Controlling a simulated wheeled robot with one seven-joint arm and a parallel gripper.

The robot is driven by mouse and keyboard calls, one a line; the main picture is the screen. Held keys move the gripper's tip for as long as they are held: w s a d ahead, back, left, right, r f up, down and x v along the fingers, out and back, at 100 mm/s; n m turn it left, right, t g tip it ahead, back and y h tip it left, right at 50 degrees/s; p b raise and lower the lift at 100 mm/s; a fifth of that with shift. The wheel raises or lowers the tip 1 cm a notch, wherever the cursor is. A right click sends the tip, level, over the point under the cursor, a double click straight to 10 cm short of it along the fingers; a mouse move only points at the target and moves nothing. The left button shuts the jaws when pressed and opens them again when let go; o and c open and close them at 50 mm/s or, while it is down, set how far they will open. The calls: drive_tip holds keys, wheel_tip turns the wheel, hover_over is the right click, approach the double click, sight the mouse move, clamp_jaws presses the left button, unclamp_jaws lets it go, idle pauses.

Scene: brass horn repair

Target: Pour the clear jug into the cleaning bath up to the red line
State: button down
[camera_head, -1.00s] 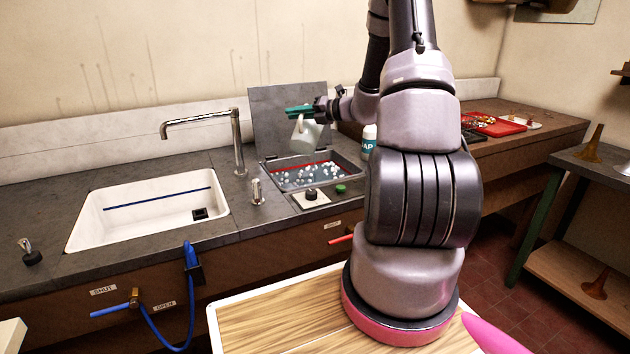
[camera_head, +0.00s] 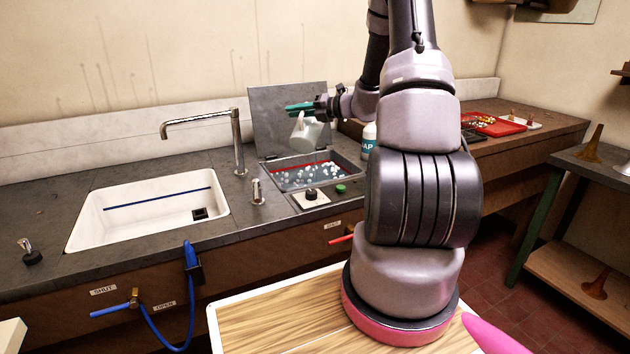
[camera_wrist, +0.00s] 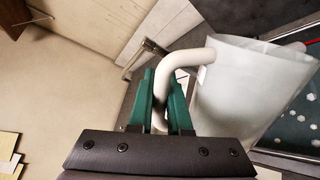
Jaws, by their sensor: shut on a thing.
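The clear jug (camera_head: 308,134) looks whitish and translucent. It hangs tilted above the cleaning bath (camera_head: 350,178). My gripper (camera_head: 298,108) has green fingers and is shut on the jug's handle. In the wrist view the fingers (camera_wrist: 163,100) close around the pale curved handle, with the jug body (camera_wrist: 245,85) to their right. The bath holds dark liquid with white suds, and the red line (camera_head: 308,167) shows along its back wall. The bath's liquid also shows at the right of the wrist view (camera_wrist: 301,122). I cannot make out a stream from the jug or the exact liquid level.
The bath's grey lid (camera_head: 285,115) stands open behind it. A soap bottle (camera_head: 369,140) stands just right of the bath. A control plate with a black knob (camera_head: 311,195) and a green button (camera_head: 341,189) sit in front. The white sink (camera_head: 150,228) and tap (camera_head: 236,140) are left.

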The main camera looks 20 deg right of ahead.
drive_tip(key=shift+w+d+r+m, duration=0.15)
drive_tip(key=shift+w+r+m, duration=0.05)
drive_tip(key=shift+r+m, duration=0.15)
idle(0.7)
drive_tip(key=shift+w+d+r, duration=0.15)
drive_tip(key=shift+r, duration=0.05)
drive_tip(key=shift+w+r+m, duration=0.1)
drive_tip(key=shift+m, duration=0.15)
idle(0.7)
drive_tip(key=shift+w+d+r+m+g, duration=0.2)
drive_tip(key=shift+d+r+m+g, duration=0.05)
drive_tip(key=shift+m+g, duration=0.05)
drive_tip(key=shift+r, duration=0.1)
idle(0.7)
drive_tip(key=shift+w+d+r+m, duration=0.15)
drive_tip(key=shift+w+d+m, duration=0.05)
drive_tip(key=shift+m, duration=0.1)
